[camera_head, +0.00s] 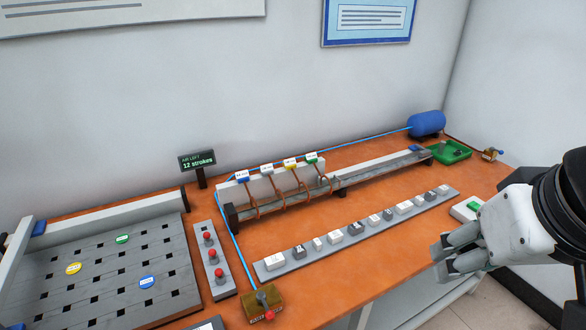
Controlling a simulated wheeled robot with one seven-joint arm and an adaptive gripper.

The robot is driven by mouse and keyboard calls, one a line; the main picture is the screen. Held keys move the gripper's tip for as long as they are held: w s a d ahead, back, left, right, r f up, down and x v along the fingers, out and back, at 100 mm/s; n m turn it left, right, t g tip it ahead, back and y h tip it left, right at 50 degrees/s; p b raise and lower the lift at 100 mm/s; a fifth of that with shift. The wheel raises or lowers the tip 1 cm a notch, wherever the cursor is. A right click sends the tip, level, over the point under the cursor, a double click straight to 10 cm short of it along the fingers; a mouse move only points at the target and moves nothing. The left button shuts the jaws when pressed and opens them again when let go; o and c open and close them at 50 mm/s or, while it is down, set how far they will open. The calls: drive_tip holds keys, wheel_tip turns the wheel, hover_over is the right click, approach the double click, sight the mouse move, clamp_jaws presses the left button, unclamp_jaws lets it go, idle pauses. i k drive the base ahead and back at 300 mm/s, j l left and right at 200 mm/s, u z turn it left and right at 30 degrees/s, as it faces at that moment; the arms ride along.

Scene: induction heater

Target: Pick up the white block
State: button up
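Several small blocks, white and grey, stand in a row on a long grey strip (362,240) on the orange table. Among the white ones are a larger white block (272,262) at the near left end and another white block (404,206) toward the right end. Which one the task means cannot be told. My gripper (444,260) is at the right, near the table's front edge, apart from the row. No block shows in it. How far its fingers are apart is unclear from this angle.
A white box with a green top (464,211) stands beside my gripper. Behind the row are a rail with copper coils (283,202), a green tray (452,152) and a blue tank (427,123). Red-knobbed levers (213,256) and a slotted grey board (105,262) are at left.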

sight(442, 189)
drive_tip(key=i, duration=0.3)
drive_tip(key=z, duration=0.65)
